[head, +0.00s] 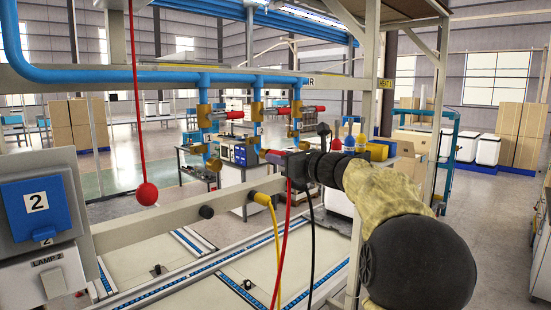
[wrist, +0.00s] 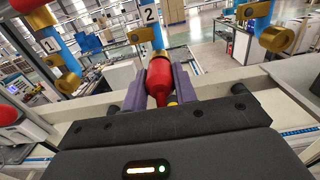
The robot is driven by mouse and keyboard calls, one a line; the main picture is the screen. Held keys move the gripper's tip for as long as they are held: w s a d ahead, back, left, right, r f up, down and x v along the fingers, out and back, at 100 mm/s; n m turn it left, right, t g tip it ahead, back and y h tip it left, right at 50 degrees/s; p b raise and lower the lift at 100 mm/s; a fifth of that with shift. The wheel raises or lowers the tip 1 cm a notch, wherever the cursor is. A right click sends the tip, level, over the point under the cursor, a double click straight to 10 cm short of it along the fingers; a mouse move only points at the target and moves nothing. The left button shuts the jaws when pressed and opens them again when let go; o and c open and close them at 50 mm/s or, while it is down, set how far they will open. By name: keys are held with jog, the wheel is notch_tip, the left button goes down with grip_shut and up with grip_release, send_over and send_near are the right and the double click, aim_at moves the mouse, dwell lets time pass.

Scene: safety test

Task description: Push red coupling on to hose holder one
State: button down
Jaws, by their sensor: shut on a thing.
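My gripper (head: 283,160) is shut on the red coupling (wrist: 158,82), which sits between its two purple fingers in the wrist view (wrist: 160,72). In the head view the coupling's red tip (head: 272,156) points left from the jaws, and a red hose (head: 285,240) hangs below. The coupling's far end lines up with the brass fitting (wrist: 158,55) under the pipe marked 2; I cannot tell whether they touch. On the grey beam are a bare black stub (head: 206,212) and a yellow coupling (head: 262,198) with a yellow hose. No label shows which holder is one.
A blue pipe (head: 150,76) with brass valves (head: 204,116) and red handles runs above the beam (head: 160,225). A red ball (head: 147,193) hangs on a cord at left, near a blue box marked 2 (head: 37,210). A black cable hangs beside the red hose.

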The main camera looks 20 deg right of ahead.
jog(key=shift+s+d, duration=0.2)
jog(key=shift+s, duration=0.15)
jog(key=shift+s, duration=0.1)
jog(key=shift+b+v, duration=0.8)
jog(key=shift+v, duration=1.3)
jog(key=shift+f, duration=0.15)
